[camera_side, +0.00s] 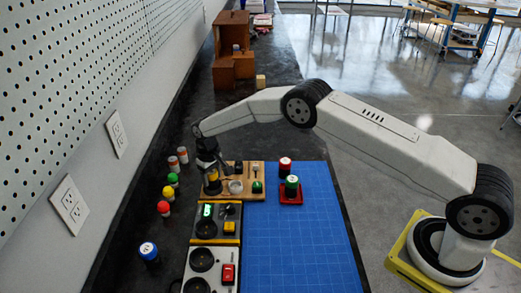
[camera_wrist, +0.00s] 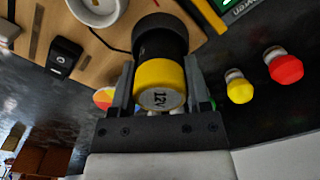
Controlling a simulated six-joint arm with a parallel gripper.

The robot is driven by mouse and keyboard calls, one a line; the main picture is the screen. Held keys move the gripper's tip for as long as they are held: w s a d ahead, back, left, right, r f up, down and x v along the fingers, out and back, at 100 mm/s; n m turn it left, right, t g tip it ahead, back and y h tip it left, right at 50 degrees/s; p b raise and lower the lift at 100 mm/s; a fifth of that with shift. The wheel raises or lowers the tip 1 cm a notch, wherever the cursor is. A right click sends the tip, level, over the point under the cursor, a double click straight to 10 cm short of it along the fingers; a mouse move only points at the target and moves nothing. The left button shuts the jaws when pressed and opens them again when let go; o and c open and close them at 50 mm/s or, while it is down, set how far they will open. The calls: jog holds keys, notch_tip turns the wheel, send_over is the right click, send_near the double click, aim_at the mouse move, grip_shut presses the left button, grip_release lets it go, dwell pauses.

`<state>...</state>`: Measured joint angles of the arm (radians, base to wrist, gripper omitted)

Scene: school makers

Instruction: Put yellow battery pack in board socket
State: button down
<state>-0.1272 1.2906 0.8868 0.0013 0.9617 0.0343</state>
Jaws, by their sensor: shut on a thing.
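The yellow battery pack (camera_wrist: 158,84) is a short cylinder with a yellow end marked 12V. A black cylindrical part (camera_wrist: 160,38) lies beyond the yellow end; I cannot tell whether it is the pack's body or a socket. My gripper (camera_wrist: 160,90) is shut on the pack, one finger on each side. In the side view, my gripper (camera_side: 211,173) points down with the pack (camera_side: 213,177) at the left end of the wooden board (camera_side: 262,169). The board also shows in the wrist view (camera_wrist: 98,62). The contact below the pack is hidden.
The board carries a white cup (camera_side: 236,187) and a black switch (camera_wrist: 64,57). A red tray (camera_side: 291,199) with a green-topped cylinder stands right on the blue mat (camera_side: 300,245). Dark (camera_side: 229,212) and pale modules are in front. Red, yellow and green-topped pieces (camera_side: 168,193) line the left.

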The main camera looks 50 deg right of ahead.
jog(key=shift+f, duration=0.15)
jog(key=shift+c, duration=1.6)
grip_release()
jog(key=shift+r, duration=5.45)
